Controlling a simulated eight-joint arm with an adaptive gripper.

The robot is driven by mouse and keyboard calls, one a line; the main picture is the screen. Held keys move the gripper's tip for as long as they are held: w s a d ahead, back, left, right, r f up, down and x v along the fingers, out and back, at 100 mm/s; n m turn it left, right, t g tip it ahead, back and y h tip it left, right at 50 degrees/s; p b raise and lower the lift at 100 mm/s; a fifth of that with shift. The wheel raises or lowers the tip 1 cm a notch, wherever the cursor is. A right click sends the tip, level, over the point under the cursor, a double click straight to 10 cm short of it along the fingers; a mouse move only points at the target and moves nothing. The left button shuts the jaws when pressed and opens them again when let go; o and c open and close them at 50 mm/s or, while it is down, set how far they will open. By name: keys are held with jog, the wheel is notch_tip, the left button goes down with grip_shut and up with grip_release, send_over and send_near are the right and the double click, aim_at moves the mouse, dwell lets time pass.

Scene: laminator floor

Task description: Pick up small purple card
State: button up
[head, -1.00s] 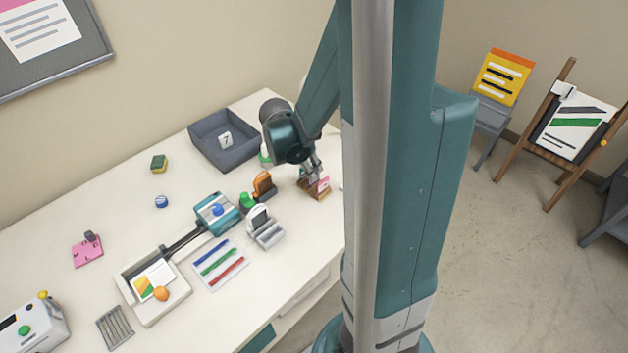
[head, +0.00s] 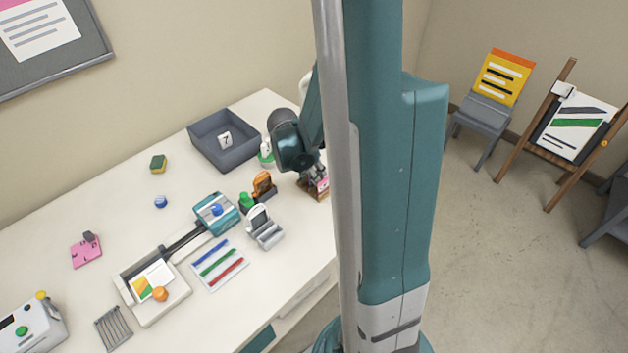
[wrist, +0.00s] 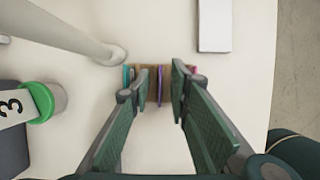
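A purple card (wrist: 160,84) stands on edge in a small wooden holder (wrist: 152,93), seen from above in the wrist view. A teal card (wrist: 126,75) stands at the holder's left end and a pink card (wrist: 194,70) at its right end. My gripper (wrist: 160,100) is open, with one finger on each side of the purple card and visible gaps to it. In the head view my gripper (head: 314,178) is right at the wooden holder (head: 317,193), where the pink card (head: 322,183) shows. The purple card cannot be made out there.
A white cylindrical post (wrist: 75,35) ends left of the holder. A white block (wrist: 215,25) lies beyond it to the right. A green-rimmed cup with a 3 label (wrist: 45,100) is at left. An orange stamp-like object (head: 263,185) and a grey tray (head: 215,150) are nearby.

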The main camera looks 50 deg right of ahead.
jog(key=shift+c, duration=0.5)
grip_shut()
jog(key=shift+r, duration=0.15)
jog(key=shift+r+p, duration=0.75)
jog(key=shift+r, duration=4.1)
